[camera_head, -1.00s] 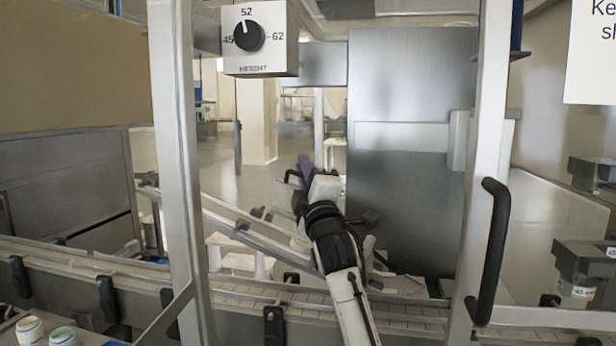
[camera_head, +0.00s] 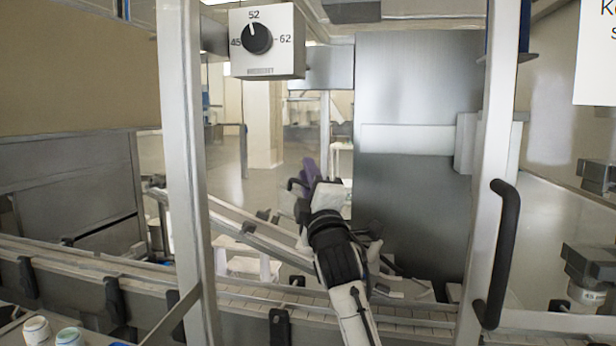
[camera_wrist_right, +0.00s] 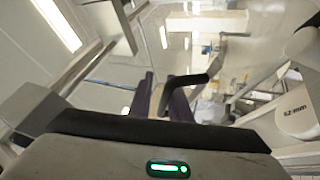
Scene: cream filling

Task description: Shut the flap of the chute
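My right gripper (camera_head: 307,172) reaches forward through the machine's frame in the head view, with its purple fingers near the chute. In the right wrist view its two purple fingers (camera_wrist_right: 161,97) stand apart. A black hooked handle (camera_wrist_right: 203,78) lies at their tips there; I cannot tell whether they touch it. A small dark handle (camera_head: 293,184) also shows beside the fingers in the head view. The sloping metal chute (camera_head: 245,228) runs down from the left toward my right arm. The flap itself is not clearly distinguishable, and my arm hides part of this area. My left gripper is not in view.
Metal posts (camera_head: 180,150) stand left and right of my arm. The right one (camera_head: 495,150) carries a black handle (camera_head: 500,250). A height dial box (camera_head: 266,42) hangs above. A steel cabinet (camera_head: 415,190) stands right of the gripper. A conveyor (camera_head: 250,308) crosses below.

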